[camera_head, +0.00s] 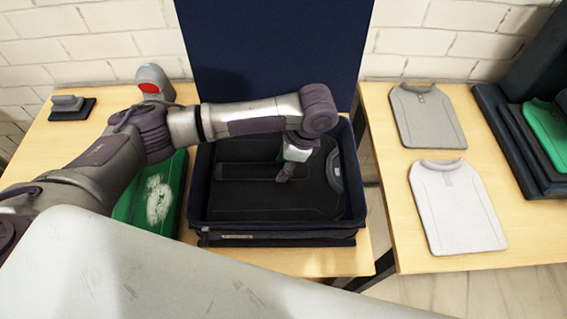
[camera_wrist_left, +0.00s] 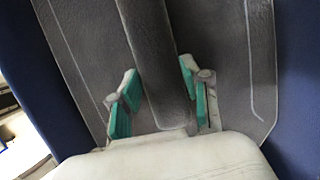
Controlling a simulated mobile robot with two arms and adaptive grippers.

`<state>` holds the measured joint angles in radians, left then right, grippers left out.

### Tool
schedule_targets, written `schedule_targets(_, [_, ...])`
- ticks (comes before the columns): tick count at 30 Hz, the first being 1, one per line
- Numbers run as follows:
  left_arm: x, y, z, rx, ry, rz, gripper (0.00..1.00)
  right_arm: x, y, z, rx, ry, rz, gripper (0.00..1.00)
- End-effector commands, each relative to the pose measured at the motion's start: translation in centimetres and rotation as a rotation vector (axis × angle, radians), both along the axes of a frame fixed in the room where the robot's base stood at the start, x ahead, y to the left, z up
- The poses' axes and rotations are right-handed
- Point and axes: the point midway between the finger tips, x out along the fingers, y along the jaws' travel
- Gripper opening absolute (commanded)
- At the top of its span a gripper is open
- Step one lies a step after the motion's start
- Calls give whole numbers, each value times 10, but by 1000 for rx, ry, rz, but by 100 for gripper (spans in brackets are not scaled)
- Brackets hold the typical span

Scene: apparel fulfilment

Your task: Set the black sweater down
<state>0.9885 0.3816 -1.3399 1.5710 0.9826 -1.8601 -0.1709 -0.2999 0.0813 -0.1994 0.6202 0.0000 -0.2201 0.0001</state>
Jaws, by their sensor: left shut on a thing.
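The black sweater (camera_head: 260,200) lies flat and folded inside the open navy case (camera_head: 355,205), its grey collar towards the right wall. My left gripper (camera_head: 286,176) reaches down into the case over the sweater. In the left wrist view the two green-padded fingers (camera_wrist_left: 160,98) are on either side of a raised dark strip of the black sweater (camera_wrist_left: 85,50) and are shut on it. Whether the sweater rests fully on the case floor cannot be told. My right gripper is not in view.
The case's tall navy lid (camera_head: 275,45) stands open behind. A green item (camera_head: 160,195) lies left of the case. On the right table are a grey garment (camera_head: 428,115), a white garment (camera_head: 455,205) and a dark tray (camera_head: 510,140) with a green garment (camera_head: 545,125). A gap separates the tables.

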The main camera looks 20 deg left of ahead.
Motion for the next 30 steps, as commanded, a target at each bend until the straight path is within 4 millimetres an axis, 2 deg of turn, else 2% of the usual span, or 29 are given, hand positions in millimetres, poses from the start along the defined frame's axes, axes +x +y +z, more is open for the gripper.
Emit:
schedule_targets(13, [0,0,-9,-1,0,0,0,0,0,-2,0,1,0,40])
schedule_targets(14, [0,0,-8,-1,0,0,51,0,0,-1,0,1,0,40])
schedule_targets(18, [0,0,-8,-1,0,0,74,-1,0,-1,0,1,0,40])
schedule_targets(19, [0,0,-8,-1,0,0,77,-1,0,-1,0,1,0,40])
schedule_targets(30, [0,-2,-5,-1,0,-1,77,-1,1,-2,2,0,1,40])
